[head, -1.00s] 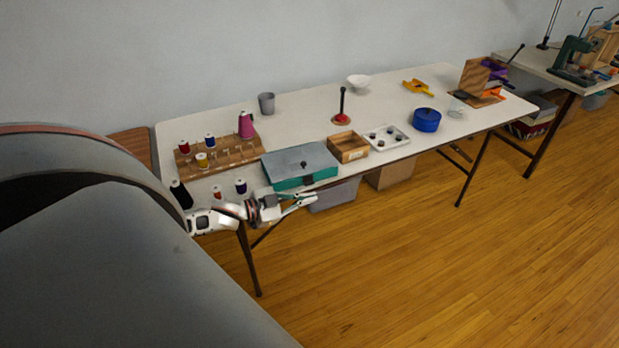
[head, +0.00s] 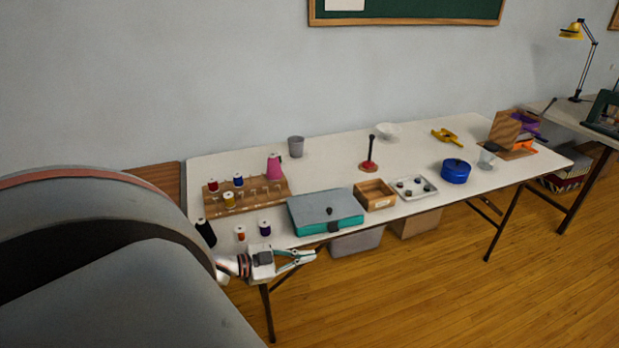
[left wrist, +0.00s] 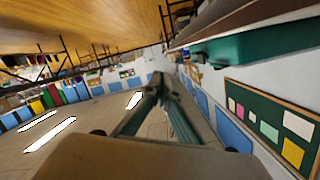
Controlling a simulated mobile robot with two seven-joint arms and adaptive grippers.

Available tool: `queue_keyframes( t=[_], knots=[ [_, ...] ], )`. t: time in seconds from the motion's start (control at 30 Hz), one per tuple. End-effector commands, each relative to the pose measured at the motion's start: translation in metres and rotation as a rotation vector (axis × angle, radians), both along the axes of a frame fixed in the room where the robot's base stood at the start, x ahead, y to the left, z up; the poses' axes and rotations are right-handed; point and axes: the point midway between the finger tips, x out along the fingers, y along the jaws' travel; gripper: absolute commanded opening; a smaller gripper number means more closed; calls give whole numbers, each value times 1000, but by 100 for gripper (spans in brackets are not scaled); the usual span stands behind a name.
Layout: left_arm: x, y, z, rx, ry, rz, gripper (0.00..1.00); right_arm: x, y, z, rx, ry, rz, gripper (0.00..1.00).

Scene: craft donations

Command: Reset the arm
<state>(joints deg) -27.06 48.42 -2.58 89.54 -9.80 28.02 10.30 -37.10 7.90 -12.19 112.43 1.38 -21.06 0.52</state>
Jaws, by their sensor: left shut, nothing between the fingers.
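My left gripper (head: 308,256) is in front of the table's near edge, just below the teal box with the grey lid (head: 325,210). Its fingers are shut and hold nothing. In the left wrist view the fingertips (left wrist: 160,80) meet, with nothing between them. A teal surface (left wrist: 265,40) shows at the upper right of that view. My right gripper is not in view.
The table (head: 340,155) bears a wooden rack (head: 245,197) with thread spools, a wooden box (head: 375,195), a white tray (head: 430,188), a blue pot (head: 456,171) and a grey cup (head: 296,147). Grey and cardboard boxes stand beneath. The floor at the front right (head: 450,300) is clear.

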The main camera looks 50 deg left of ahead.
Motion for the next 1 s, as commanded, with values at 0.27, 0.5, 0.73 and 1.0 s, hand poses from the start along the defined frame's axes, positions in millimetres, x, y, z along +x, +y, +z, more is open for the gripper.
queue_keyframes(
  t=[0.27,0.5,0.73,1.0],
  knots=[
    [0,0,0,0,1,0,0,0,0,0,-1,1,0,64],
    [-20,-43,-35,-33,56,50,0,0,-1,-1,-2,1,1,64],
    [-70,-162,-90,-104,224,165,0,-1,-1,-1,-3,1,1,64],
    [-109,-267,-99,-163,395,232,0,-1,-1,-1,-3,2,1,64]
  ],
)
